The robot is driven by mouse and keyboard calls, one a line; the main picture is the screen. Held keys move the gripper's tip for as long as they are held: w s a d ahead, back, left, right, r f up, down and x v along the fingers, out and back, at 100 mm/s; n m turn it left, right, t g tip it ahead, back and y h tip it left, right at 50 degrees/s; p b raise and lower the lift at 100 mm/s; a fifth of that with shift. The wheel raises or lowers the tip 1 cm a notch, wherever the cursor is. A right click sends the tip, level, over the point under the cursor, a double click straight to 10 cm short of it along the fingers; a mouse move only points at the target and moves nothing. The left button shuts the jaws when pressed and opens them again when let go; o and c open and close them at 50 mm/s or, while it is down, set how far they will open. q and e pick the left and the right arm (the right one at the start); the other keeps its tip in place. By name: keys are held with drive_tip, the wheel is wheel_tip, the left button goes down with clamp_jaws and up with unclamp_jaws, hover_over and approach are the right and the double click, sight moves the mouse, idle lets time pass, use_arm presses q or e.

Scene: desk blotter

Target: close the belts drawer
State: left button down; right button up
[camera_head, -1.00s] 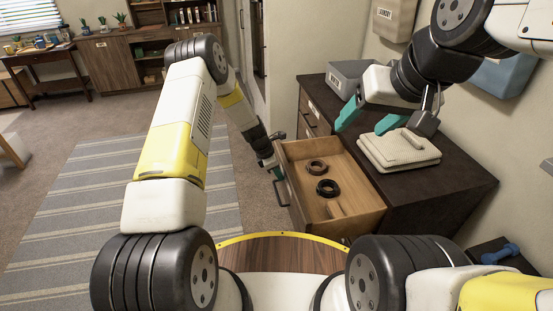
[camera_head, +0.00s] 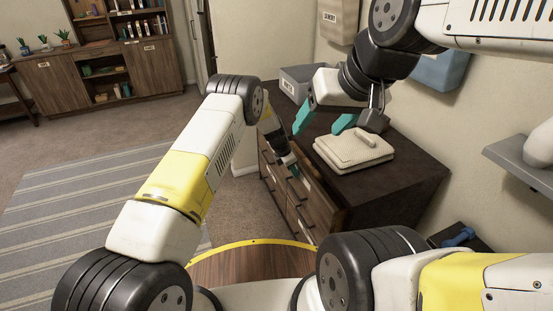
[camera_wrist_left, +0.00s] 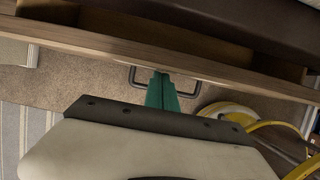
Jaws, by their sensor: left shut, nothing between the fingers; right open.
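The belts drawer (camera_head: 318,196) is in the dresser's front, pushed most of the way in. In the left wrist view its wooden front (camera_wrist_left: 95,40) stands a little out from the dresser, with a narrow gap showing part of the inside. The belts are hidden. My left gripper (camera_head: 294,171) is shut and empty, at the drawer front. In the left wrist view its teal fingers (camera_wrist_left: 161,92) are at the dark bar handle (camera_wrist_left: 192,91); whether they touch is hard to tell. My right gripper (camera_head: 322,121) is open and empty above the dresser top.
The dark dresser top (camera_head: 400,185) holds a folded cream cloth (camera_head: 353,152) and a grey bin (camera_head: 300,80), close to my right gripper. A grey shelf (camera_head: 520,160) sticks out at the right. The carpet left of the dresser is clear.

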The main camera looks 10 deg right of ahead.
use_arm(q)
drive_tip(key=shift+w+d, duration=0.25)
drive_tip(key=shift+d, duration=0.65)
drive_tip(key=shift+a, duration=0.1)
